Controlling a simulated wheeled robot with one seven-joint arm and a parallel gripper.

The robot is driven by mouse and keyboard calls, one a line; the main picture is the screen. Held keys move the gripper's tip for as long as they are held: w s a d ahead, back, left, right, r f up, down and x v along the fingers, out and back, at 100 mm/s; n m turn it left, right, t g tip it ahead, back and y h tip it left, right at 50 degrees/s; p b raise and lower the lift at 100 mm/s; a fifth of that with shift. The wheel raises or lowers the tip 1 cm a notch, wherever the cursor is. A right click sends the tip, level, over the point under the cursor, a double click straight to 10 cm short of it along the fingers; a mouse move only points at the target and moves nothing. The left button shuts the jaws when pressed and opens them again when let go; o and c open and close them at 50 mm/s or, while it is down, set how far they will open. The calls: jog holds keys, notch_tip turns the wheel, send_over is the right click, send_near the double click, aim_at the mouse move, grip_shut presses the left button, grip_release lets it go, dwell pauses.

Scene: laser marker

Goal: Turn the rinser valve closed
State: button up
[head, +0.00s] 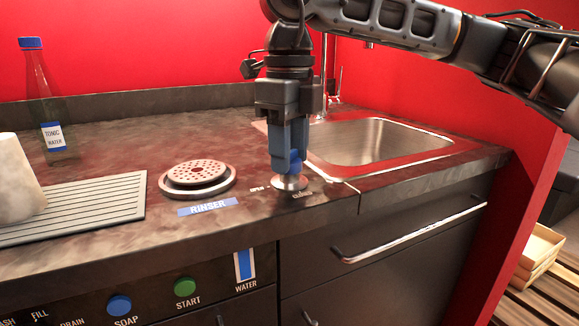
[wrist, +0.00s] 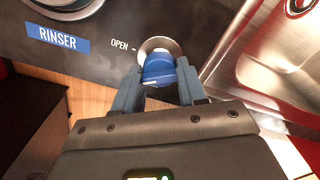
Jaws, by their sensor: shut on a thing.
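The rinser valve is a blue knob (wrist: 158,70) on a round metal base (head: 290,183), set in the dark counter right of the rinser. My gripper (head: 289,155) points straight down over it, with its blue-grey fingers on either side of the knob and shut on it. In the wrist view, my gripper (wrist: 160,88) has one finger left and one right of the knob. A white line shows on the knob's near side. The "OPEN" label (wrist: 120,45) is to its left. In the head view the fingers hide most of the knob.
The round perforated rinser (head: 198,178) and its blue "RINSER" label (head: 208,207) are left of the valve. A steel sink (head: 375,143) is close on the right. A ribbed drain tray (head: 95,205), a white vessel and a tonic water bottle (head: 48,110) stand at left.

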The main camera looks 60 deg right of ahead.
jog(key=n+b, duration=0.3)
jog(key=n, duration=0.2)
jog(key=shift+f+n, duration=0.1)
jog(key=shift+n, duration=0.2)
jog(key=n+b, duration=0.1)
jog(key=n, duration=0.5)
jog(key=shift+b, duration=0.35)
jog(key=o, duration=1.1)
jog(key=shift+c, duration=0.2)
jog(key=shift+r, duration=0.25)
notch_tip(320, 180, up, 8)
jog(key=shift+f+p, duration=0.2)
jog(key=shift+p, duration=0.8)
